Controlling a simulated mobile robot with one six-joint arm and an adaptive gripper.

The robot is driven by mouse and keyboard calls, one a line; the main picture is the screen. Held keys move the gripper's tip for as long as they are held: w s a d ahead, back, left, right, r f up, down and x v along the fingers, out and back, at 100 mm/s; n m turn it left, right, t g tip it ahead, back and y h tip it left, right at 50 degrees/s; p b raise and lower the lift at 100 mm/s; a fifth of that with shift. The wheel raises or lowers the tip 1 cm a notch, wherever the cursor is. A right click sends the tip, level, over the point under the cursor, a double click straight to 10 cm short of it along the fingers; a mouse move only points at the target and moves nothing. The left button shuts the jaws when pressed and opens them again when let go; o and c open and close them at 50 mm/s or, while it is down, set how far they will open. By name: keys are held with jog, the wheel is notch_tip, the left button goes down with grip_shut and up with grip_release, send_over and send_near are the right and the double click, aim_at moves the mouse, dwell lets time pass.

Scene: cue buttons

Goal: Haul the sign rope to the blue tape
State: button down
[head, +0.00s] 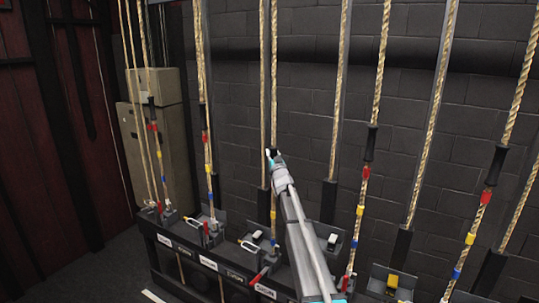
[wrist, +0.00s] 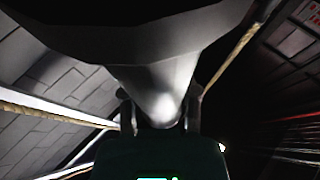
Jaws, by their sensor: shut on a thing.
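My gripper (head: 272,156) is at the third rope (head: 273,95) from the left in the head view, shut around it near a dark grip. In the wrist view my gripper's fingers (wrist: 160,112) stand on both sides of a pale, thick shape that hides most of the middle. What lies between the fingertips is hard to make out there.
Other ropes with dark grips and red, yellow and blue tape hang on both sides, such as one at the right (head: 363,190). A dark rail (head: 185,233) with levers and labels runs below. A beige cabinet (head: 160,140) stands at left, before a grey block wall (head: 310,110).

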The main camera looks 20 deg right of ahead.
jog(key=shift+f+b, duration=0.45)
jog(key=shift+f, duration=0.3)
jog(key=c, duration=0.6)
grip_release()
jog(key=shift+r, duration=0.1)
